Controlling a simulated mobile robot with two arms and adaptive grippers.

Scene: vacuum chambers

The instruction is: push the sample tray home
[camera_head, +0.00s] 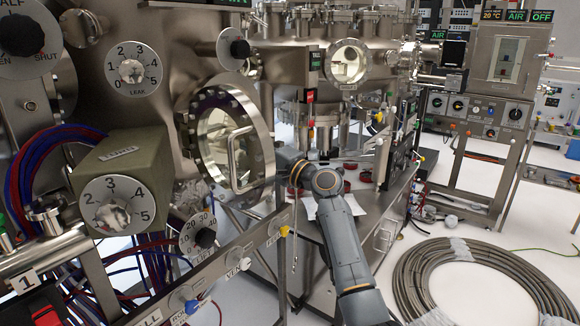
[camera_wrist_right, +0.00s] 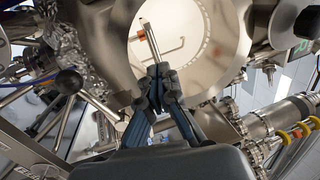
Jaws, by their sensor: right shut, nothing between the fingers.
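My right gripper (camera_head: 284,165) is just right of the round glass door (camera_head: 228,146) of the large steel chamber in the head view. Its fingertips are hard to make out there. In the right wrist view the gripper (camera_wrist_right: 158,72) is shut and empty, its fingers pointing toward a bright round opening (camera_wrist_right: 205,50) of a chamber. A thin metal rod (camera_wrist_right: 151,42) and a bent copper-coloured rod (camera_wrist_right: 172,47) show at that opening, beyond the fingertips. I cannot make out the sample tray for sure in either view. My left gripper is not in view.
A rail with labelled valve knobs (camera_head: 222,268) crosses the front left. A steel bench (camera_head: 372,215) stands behind my right arm. A coil of hose (camera_head: 470,283) lies on the floor at right. A control cabinet (camera_head: 478,110) stands farther back.

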